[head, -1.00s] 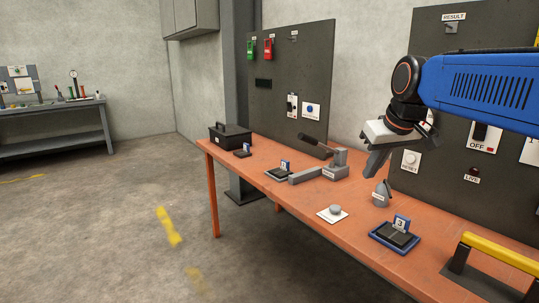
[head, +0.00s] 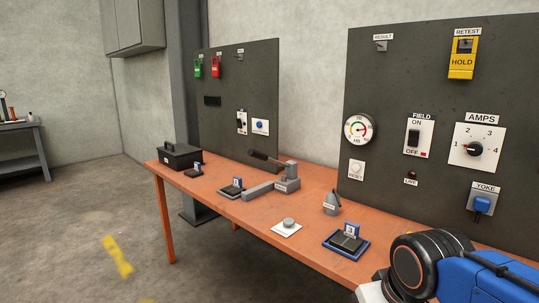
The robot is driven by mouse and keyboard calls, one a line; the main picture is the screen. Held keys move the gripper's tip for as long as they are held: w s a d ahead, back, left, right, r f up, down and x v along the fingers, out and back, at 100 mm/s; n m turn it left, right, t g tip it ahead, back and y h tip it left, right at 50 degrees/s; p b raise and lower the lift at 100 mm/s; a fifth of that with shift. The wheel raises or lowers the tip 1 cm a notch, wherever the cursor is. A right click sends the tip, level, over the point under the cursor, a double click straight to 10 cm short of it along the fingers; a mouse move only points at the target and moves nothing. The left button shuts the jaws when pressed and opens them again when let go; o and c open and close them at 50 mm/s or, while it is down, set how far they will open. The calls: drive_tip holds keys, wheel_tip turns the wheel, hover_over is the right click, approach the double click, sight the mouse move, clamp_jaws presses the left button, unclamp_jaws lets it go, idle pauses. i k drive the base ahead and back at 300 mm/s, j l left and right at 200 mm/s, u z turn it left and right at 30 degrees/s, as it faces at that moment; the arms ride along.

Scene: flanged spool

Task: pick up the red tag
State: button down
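My arm is at the lower right corner of the head view, well apart from the red tag. The gripper's fingers are below the picture's edge, so I cannot see them or anything they may hold.
The orange bench (head: 225,205) runs below both panels. On it stand a black box (head: 181,157), a grey lever device (head: 285,183), a white plate with a knob (head: 287,228), a grey cone-shaped piece (head: 331,203) and a blue tray (head: 328,240).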

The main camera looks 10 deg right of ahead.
sight(214, 72)
drive_tip(key=i+j+z, duration=0.1)
drive_tip(key=j, duration=0.3)
drive_tip(key=i+j+z, duration=0.1)
drive_tip(key=j, duration=0.35)
drive_tip(key=i+j+z, duration=0.1)
drive_tip(key=j, duration=0.3)
